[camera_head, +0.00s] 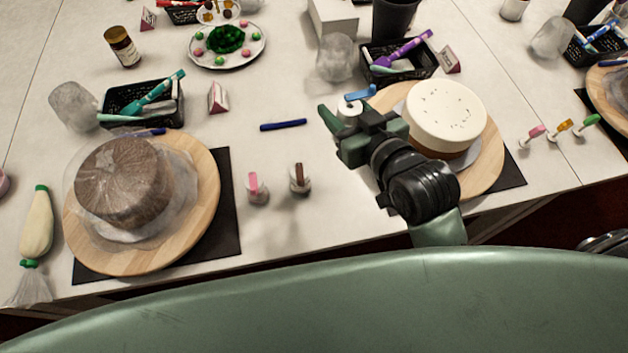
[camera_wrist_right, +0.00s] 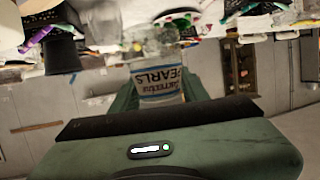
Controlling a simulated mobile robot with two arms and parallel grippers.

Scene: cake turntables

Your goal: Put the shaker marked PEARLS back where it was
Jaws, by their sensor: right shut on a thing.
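My right gripper (camera_head: 350,116) is shut on the shaker marked PEARLS, above the table just left of the white cake. In the right wrist view the shaker (camera_wrist_right: 160,82) is clear, with a label reading PEARLS upside down in the picture. In the head view only a small pale part of the shaker (camera_head: 348,107) shows between the fingers. I cannot see any gap between the shaker's base and the table. My left gripper is not in view.
The white cake (camera_head: 447,112) stands on a wooden turntable (camera_head: 487,160) beside my right gripper. A wrapped brown cake (camera_head: 123,182) is on the left turntable (camera_head: 195,222). Black baskets (camera_head: 133,98) (camera_head: 413,71) hold tools.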

